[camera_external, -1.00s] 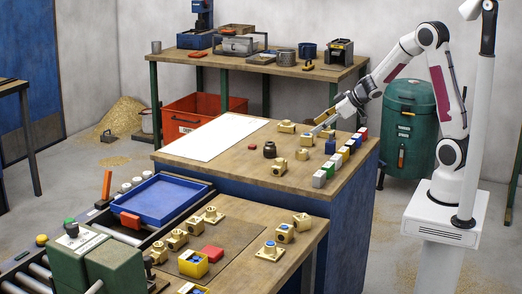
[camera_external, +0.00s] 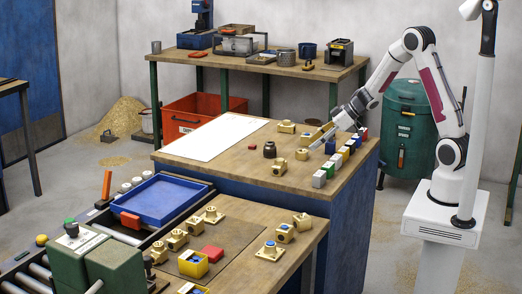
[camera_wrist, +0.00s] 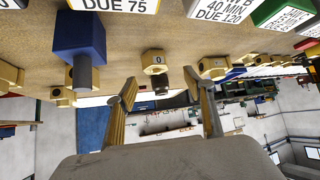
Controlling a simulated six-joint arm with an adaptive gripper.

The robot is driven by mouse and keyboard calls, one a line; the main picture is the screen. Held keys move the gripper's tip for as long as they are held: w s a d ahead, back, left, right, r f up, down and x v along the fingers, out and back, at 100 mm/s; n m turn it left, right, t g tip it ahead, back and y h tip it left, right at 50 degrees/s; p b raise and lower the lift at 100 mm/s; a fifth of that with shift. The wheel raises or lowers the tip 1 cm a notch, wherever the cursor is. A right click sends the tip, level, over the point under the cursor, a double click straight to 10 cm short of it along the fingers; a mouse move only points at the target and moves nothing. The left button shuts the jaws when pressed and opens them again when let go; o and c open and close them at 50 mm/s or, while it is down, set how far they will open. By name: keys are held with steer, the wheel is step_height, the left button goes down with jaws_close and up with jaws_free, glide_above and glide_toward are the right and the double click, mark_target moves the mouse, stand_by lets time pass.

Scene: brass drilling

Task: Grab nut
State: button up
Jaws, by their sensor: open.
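Several small brass-coloured blocks stand on the middle bench: one at the back (camera_external: 286,127), one near my gripper (camera_external: 307,139), and two toward the front (camera_external: 302,154) (camera_external: 279,167). I cannot tell for certain which is the nut. My gripper (camera_external: 322,138) is open and low over the bench's right side, beside the near brass block. In the wrist view, my gripper's two fingers (camera_wrist: 165,100) are spread apart with nothing held. A brass block with a dark round front (camera_wrist: 154,61) shows beyond the gap, apart from the fingers.
A row of coloured boxes (camera_external: 319,179) lines the bench's right edge. A blue block (camera_external: 330,147) stands near my gripper, and also at left in the wrist view (camera_wrist: 80,35). A dark jar (camera_external: 269,149) sits mid-bench. A white sheet (camera_external: 213,137) covers the left part.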

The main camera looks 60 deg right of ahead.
mark_target(302, 150)
steer(key=shift+x, duration=1.05)
steer(key=shift+d+x, duration=0.2)
steer(key=shift+x, duration=1.1)
steer(key=shift+d+x, duration=0.15)
steer(key=shift+x, duration=1.1)
steer(key=shift+w, duration=0.15)
jaws_close()
steer(key=shift+r, duration=0.15)
steer(key=shift+r, duration=4.9)
